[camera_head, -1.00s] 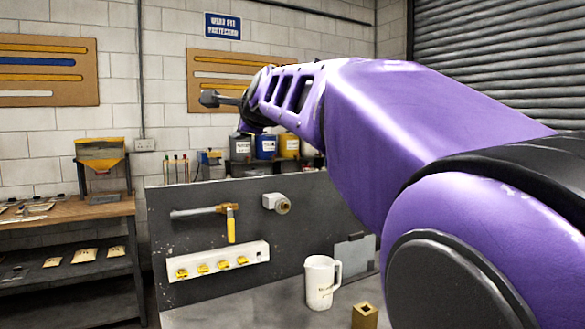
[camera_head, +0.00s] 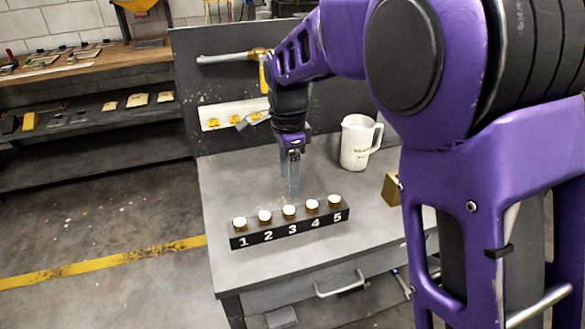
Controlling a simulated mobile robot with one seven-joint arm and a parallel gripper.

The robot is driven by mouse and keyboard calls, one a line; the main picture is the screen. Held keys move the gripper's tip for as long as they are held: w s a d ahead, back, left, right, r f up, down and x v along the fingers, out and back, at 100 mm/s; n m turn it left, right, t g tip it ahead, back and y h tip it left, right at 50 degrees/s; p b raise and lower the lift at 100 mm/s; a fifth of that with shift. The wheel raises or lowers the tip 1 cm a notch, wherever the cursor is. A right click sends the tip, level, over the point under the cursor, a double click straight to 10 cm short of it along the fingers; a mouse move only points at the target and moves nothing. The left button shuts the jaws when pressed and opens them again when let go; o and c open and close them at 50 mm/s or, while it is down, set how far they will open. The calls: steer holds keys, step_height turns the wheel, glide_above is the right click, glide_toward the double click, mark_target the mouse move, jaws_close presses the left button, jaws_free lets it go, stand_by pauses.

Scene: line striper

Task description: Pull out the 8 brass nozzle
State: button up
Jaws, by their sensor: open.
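A black rack (camera_head: 256,239) with white numbers 1 to 5 on its front stands on the grey bench top. A brass nozzle with a pale top sits upright over each number; the middle nozzle (camera_head: 289,211) is over 3. I see no number 8 on the rack, and any marks on the nozzles are too small to read. My gripper (camera_head: 294,190) points down, open and empty, just behind the middle of the rack as seen here. I cannot tell its exact height above the bench.
A white jug (camera_head: 357,142) stands behind and right of the rack. A brass block (camera_head: 392,188) is at the right, partly hidden by my arm. An upright dark panel (camera_head: 205,80) with a valve closes the back. The bench's left part is clear.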

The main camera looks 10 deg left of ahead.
mark_target(289, 210)
step_height(289, 210, down, 6)
steer(key=b, duration=0.4)
steer(key=shift+f+b, duration=0.1)
steer(key=shift+b, duration=0.25)
steer(key=shift+f+b, duration=0.6)
steer(key=shift+f, duration=1)
steer(key=shift+r, duration=0.1)
jaws_close()
